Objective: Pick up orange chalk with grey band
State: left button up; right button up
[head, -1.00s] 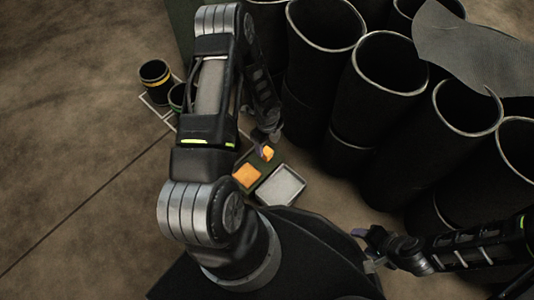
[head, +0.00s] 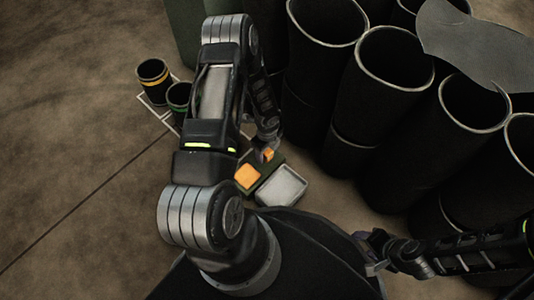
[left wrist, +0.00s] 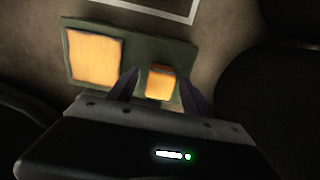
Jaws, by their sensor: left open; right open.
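The orange chalk (left wrist: 161,82) stands on a dark green tray (left wrist: 115,33). In the left wrist view it sits between the two open fingers of my left gripper (left wrist: 160,92), its lower end close to the fingertips. I cannot tell whether the fingers touch it, and I cannot make out its grey band. In the head view the chalk (head: 267,154) is partly hidden by my left gripper (head: 262,150), which is over the tray. My right gripper (head: 368,252) is open and empty at the lower right, away from the tray.
A flat orange square (left wrist: 95,56) lies beside the chalk on the tray. A light grey open box (head: 282,187) stands next to the tray. Large black sleeves (head: 385,110) crowd the right. Two small banded black cylinders (head: 154,82) (head: 179,97) stand at the left. Bare floor lies left.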

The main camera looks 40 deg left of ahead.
pick_arm(q)
grip_shut()
dwell(0.5)
notch_tip(320, 180, up, 10)
jog(key=p, duration=0.4)
jog(key=shift+p, duration=0.4)
jog(key=c, duration=0.6)
grip_release()
grip_shut()
